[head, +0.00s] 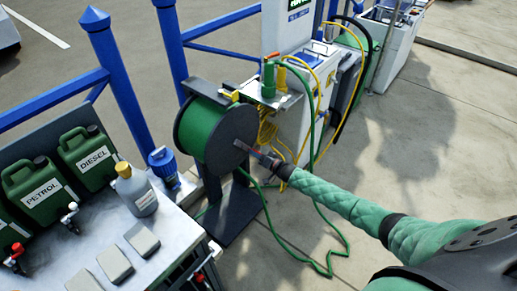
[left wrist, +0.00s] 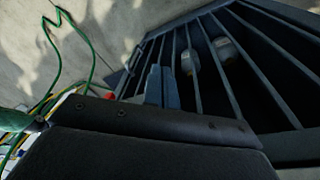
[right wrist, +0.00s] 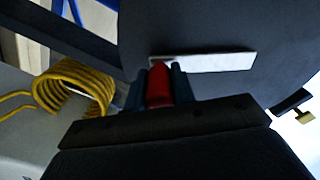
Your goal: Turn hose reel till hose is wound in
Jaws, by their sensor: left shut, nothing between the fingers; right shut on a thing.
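The hose reel (head: 232,138) stands on a dark post, with green hose (head: 202,130) wound on its drum between black flanges. A loose length of green hose (head: 328,268) trails on the ground; it also shows in the left wrist view (left wrist: 52,40). My right gripper (head: 268,160) is at the reel's near face, shut on the red crank grip (right wrist: 158,86). The pale crank arm (right wrist: 210,61) runs from the grip across the dark flange. My left gripper (left wrist: 157,86) is shut and empty beside a dark barred rack; it is not visible in the head view.
A bench (head: 185,235) with green petrol and diesel cans (head: 85,155) and a grey bottle (head: 137,190) stands left. Yellow coiled hose (right wrist: 75,88) hangs near the reel. The barred rack (left wrist: 225,70) lies close to my left gripper. Concrete at right is clear.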

